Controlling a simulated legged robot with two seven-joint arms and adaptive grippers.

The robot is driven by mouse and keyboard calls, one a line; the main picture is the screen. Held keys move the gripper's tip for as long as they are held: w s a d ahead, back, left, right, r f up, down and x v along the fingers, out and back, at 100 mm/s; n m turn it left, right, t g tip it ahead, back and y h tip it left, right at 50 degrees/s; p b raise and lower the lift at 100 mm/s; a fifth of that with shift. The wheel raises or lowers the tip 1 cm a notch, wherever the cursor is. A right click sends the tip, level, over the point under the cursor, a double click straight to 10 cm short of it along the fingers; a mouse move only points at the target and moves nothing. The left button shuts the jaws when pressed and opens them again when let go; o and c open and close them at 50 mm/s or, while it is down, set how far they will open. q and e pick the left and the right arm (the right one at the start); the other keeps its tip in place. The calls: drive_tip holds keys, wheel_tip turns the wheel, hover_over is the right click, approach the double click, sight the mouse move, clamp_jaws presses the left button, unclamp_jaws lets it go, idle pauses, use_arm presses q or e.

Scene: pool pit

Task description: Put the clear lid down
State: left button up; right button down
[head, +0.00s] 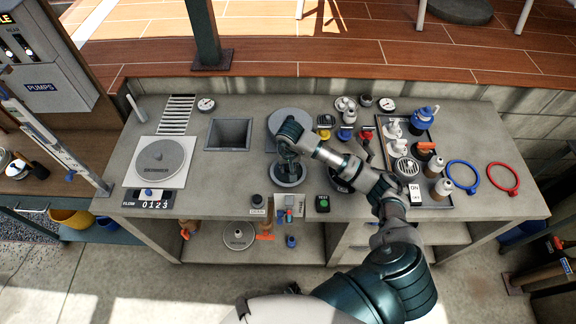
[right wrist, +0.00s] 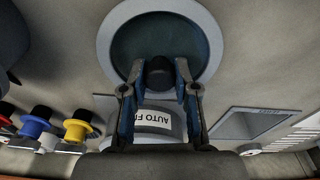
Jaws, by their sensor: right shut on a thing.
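My right gripper (head: 288,158) is over a round dark opening with a grey rim (head: 288,182) in the counter. In the right wrist view my right gripper (right wrist: 160,85) is shut on a black knob (right wrist: 159,72), which I take to be the clear lid's. The lid's clear pane barely shows against the dark round opening (right wrist: 165,40) beyond it. I cannot tell whether the lid touches the rim (right wrist: 218,45) or is held above it. My left gripper is not in view.
A grey round drum (head: 288,118) labelled "AUTO FI..." in the wrist view (right wrist: 153,123) stands just behind. A square basin (head: 228,134) lies to the left.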

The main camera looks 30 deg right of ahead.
drive_tip(key=shift+d+f, duration=0.25)
drive_tip(key=shift+d, duration=0.15)
drive_tip(key=c, duration=1.2)
unclamp_jaws()
drive_tip(key=shift+d, duration=0.15)
drive_tip(key=o, duration=0.3)
drive_tip(key=shift+d+f, duration=0.1)
drive_tip(key=shift+d, duration=0.05)
drive_tip(key=shift+a+r, duration=0.2)
drive_tip(key=shift+a, duration=0.25)
drive_tip(key=r, duration=0.7)
drive_tip(key=s+r+b, duration=0.1)
drive_tip(key=r, duration=0.2)
drive_tip(key=shift+d+r, duration=0.1)
drive_tip(key=shift+r, duration=0.1)
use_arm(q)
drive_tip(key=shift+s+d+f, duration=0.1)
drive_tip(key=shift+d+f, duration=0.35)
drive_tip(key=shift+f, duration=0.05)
use_arm(e)
drive_tip(key=shift+s+a+r, duration=0.15)
drive_tip(key=shift+a+r, duration=0.2)
drive_tip(key=shift+r, duration=0.35)
